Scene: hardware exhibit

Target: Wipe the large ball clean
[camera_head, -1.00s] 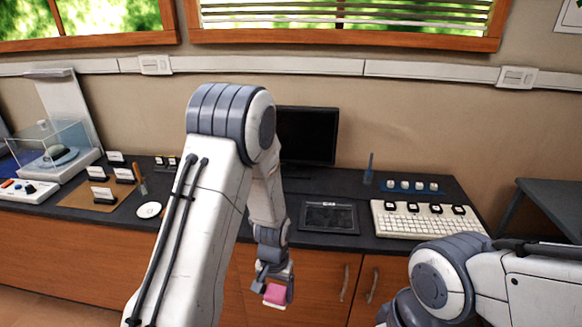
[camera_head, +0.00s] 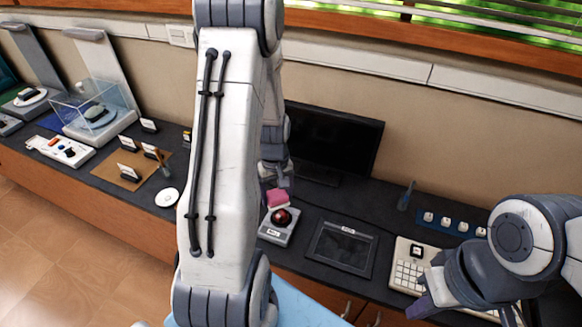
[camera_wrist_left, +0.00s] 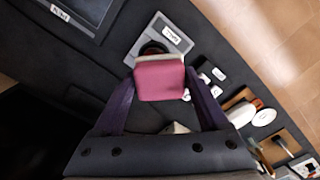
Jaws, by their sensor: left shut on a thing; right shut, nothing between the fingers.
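The large ball (camera_head: 281,216) is dark red and sits in a grey trackball device (camera_head: 272,236) on the dark counter. My left gripper (camera_head: 277,190) is shut on a pink sponge (camera_head: 277,198) with a pale layer, held just behind and above the ball. In the left wrist view the sponge (camera_wrist_left: 160,78) is between the fingers and hides most of the ball (camera_wrist_left: 154,48); I cannot tell whether they touch. The device's labelled plate (camera_wrist_left: 170,35) shows beyond it. My right gripper (camera_head: 424,305) is shut and empty at the lower right, near the keyboard.
A dark tablet (camera_head: 342,248) lies right of the device, with a white keyboard (camera_head: 408,272) further right. A monitor (camera_head: 332,142) stands behind. A white round disc (camera_head: 167,197), a brown board with small cards (camera_head: 124,172) and a glass case (camera_head: 92,106) stand to the left.

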